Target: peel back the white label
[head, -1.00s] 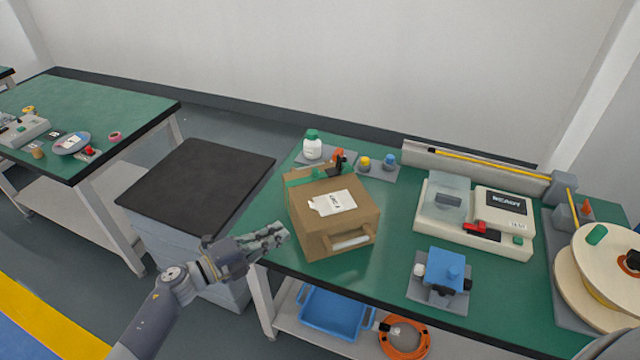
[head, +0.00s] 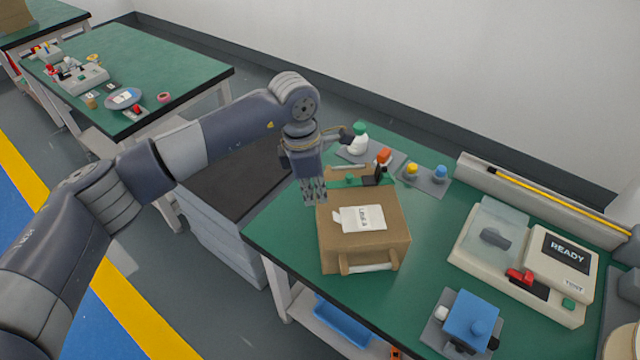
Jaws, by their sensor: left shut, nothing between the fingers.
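The white label (head: 362,218) lies on the top of a brown cardboard box (head: 378,248) on the green table. Its left end looks ragged or folded, and dark print shows on it. My left gripper (head: 315,198) points down just left of the box's upper left corner, with its fingers shut and empty. It is apart from the label, and I cannot tell whether it touches the box edge. My right gripper is not in view.
Behind the box stand a white bottle with a green cap (head: 358,138) and a grey pad with yellow and blue caps (head: 428,178). A beige machine reading READY (head: 530,255) and a blue fixture (head: 470,318) stand right. Green table (head: 420,300) shows bare between them.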

